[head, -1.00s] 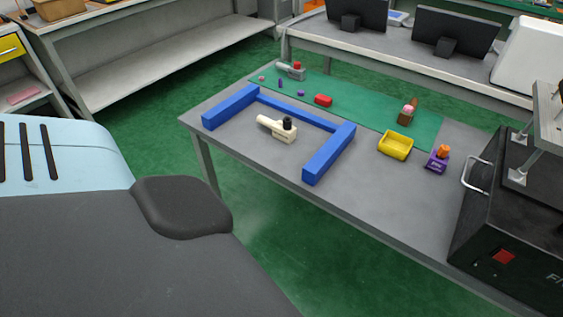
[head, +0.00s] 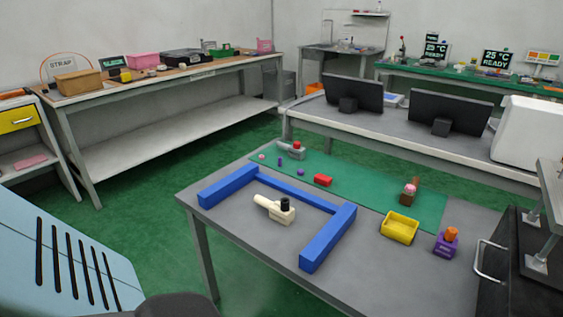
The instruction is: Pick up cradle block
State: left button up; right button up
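No piece is clearly marked as the cradle block, and I cannot tell which one it is. On the grey table (head: 232,247) stands a small brown block (head: 407,199) with a pink piece on it, at the right part of the green mat (head: 345,190). A purple block (head: 446,247) with an orange top stands at the table's right side. A cream lever fixture (head: 278,213) with a black knob sits inside a blue U-shaped frame (head: 328,239). A grey fixture (head: 292,152) with a red knob stands at the mat's far left. Neither gripper is in view.
A black machine (head: 509,275) blocks the right end.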

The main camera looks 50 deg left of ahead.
aim_at(280, 211)
jog(key=i+j, duration=0.1)
jog(key=i, duration=0.35)
jog(key=i+j, duration=0.15)
jog(key=i, duration=0.3)
jog(key=u, duration=1.95)
